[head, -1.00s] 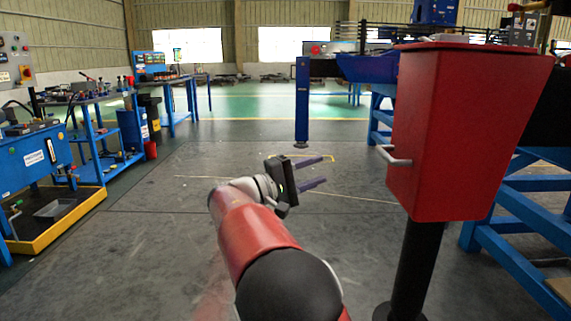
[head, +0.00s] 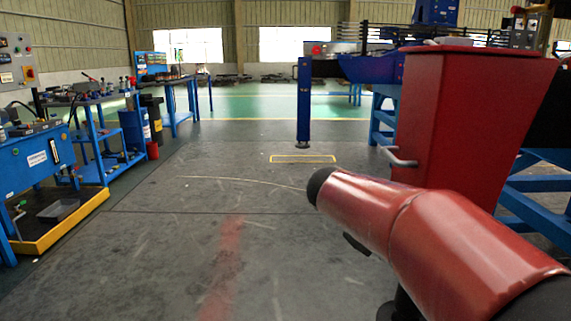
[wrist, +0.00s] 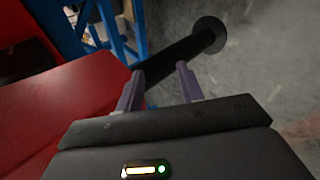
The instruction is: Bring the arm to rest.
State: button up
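My gripper (wrist: 160,73) shows in the wrist view with its two grey-purple fingers spread apart. I see nothing held between them; the black post (wrist: 190,45) of the red bin crosses behind the fingertips, at a distance I cannot judge. In the head view my red arm reaches in from the lower right, in front of the red bin (head: 465,115). The gripper is mostly hidden there, with only a small dark part showing below the arm. The bin's red side (wrist: 60,110) fills the left of the wrist view.
Blue workbenches (head: 98,140) with tools line the left side, with a yellow-edged tray (head: 75,220) at floor level. A blue frame (head: 535,190) stands behind the bin at right. A blue post (head: 303,105) stands mid-back. The floor at centre and left is clear.

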jog(key=s+a+f+m+y, duration=0.1)
jog(key=s+a+f+y, duration=0.1)
jog(key=s, duration=0.5)
jog(key=s+a+f+m+t+y, duration=0.1)
jog(key=s+a+f+y, duration=0.1)
jog(key=s, duration=0.5)
jog(key=s+a+f+m+t+y, duration=0.1)
jog(key=s+a+f+y, duration=0.1)
jog(key=s+f+y, duration=0.2)
jog(key=s+y, duration=0.1)
jog(key=s, duration=0.2)
jog(key=shift+s+a+m+p, duration=0.25)
jog(key=shift+m+p, duration=0.1)
jog(key=shift+m, duration=0.05)
jog(key=shift+d, duration=0.1)
